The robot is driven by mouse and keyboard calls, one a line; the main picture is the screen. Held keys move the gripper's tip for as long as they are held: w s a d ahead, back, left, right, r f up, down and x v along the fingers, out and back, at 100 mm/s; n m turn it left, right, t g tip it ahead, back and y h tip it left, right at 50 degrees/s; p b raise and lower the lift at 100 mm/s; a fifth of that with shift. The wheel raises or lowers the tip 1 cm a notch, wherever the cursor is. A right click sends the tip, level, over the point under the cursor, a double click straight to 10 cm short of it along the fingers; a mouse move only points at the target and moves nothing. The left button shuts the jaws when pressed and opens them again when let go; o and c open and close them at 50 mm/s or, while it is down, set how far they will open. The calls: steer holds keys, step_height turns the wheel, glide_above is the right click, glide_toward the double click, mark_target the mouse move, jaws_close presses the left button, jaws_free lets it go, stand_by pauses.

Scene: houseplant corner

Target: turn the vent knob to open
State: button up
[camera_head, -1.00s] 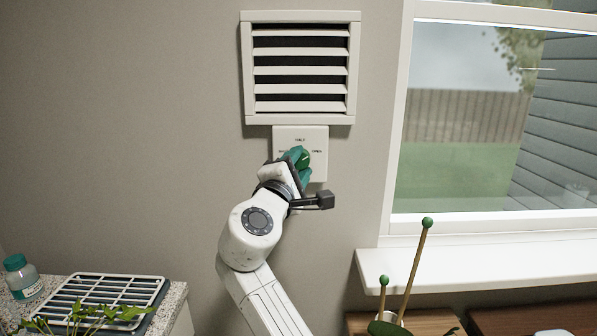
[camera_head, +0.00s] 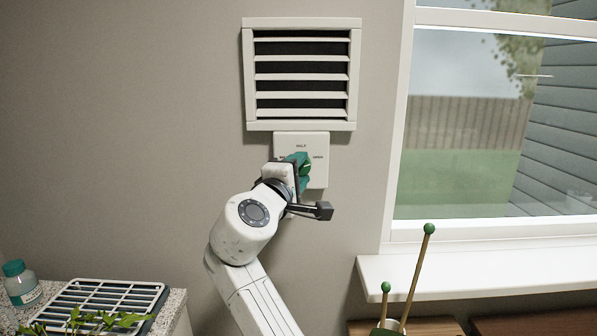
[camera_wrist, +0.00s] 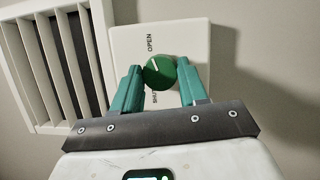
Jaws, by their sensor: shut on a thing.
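The vent knob (camera_wrist: 159,73) is round and green, on a white plate (camera_head: 316,180) below the louvred wall vent (camera_head: 301,123). In the wrist view the plate reads OPEN at the top and SHUT at the bottom; HALF shows in the head view. The knob's white pointer mark tilts up and left, toward the OPEN side. My gripper (camera_wrist: 162,76) has its two teal fingers on either side of the knob and is shut on it. In the head view my gripper (camera_head: 300,163) partly hides the knob and the SHUT label. Dark gaps show between the vent slats.
A window (camera_head: 465,150) with a white sill (camera_head: 450,275) is to the right. A counter at lower left bears a white rack (camera_head: 100,297), seedlings (camera_head: 95,320) and a teal-capped bottle (camera_head: 22,285). Green-tipped stakes (camera_head: 416,275) rise at the lower right. The wall around the plate is clear.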

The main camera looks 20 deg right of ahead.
steer(key=o, duration=1)
steer(key=shift+o, duration=0.2)
steer(key=shift+s+a, duration=0.1)
steer(key=b+v, duration=0.1)
steer(key=v, duration=0.9)
steer(key=shift+s+a, duration=0.15)
steer(key=shift+s, duration=0.05)
steer(key=shift+f, duration=0.2)
